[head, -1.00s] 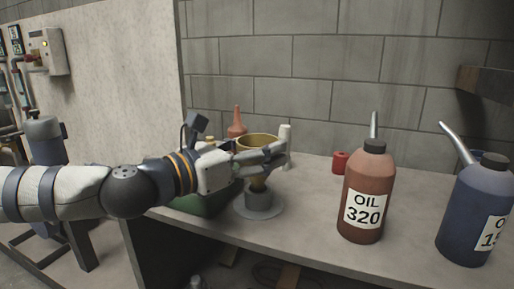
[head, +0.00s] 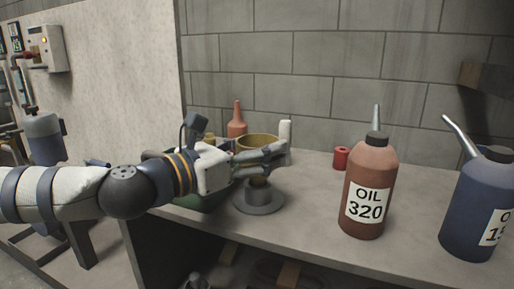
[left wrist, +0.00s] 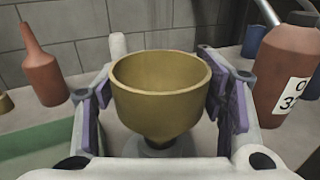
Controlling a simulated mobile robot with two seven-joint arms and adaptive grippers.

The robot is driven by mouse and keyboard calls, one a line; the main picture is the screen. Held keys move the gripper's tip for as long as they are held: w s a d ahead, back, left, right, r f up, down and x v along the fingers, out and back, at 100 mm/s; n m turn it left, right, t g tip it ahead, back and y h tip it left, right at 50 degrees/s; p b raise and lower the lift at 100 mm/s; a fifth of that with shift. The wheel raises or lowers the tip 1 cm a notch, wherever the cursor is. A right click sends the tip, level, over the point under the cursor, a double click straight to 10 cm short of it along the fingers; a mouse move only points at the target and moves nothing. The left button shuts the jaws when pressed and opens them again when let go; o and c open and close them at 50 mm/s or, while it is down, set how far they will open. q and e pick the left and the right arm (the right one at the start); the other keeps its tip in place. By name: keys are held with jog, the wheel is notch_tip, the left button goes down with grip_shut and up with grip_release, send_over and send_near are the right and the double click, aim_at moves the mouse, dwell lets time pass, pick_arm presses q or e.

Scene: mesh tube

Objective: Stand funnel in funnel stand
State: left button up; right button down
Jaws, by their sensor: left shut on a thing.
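My left gripper (head: 268,160) is shut on the gold funnel (head: 258,141), with a finger along the side of its bowl. In the left wrist view the funnel (left wrist: 160,98) is upright, wide mouth up, between the purple finger pads. The grey funnel stand (head: 258,208) has a round base and a short collar, and stands on the bench directly below the funnel. The funnel's narrow lower end is at the collar's top, and I cannot tell how far it is inside. My right gripper is not in view.
A brown oil bottle (head: 369,185) and a blue oil bottle (head: 478,210) stand at the right of the bench (head: 310,205). A red cylinder (head: 340,158), an orange-red bottle (head: 237,120) and a white bottle (head: 285,135) stand further back. A green container (head: 200,198) is by my left wrist.

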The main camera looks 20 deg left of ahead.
pick_arm(q)
jog(key=shift+f, duration=0.1)
jog(key=o, duration=1.2)
jog(key=shift+o, duration=0.2)
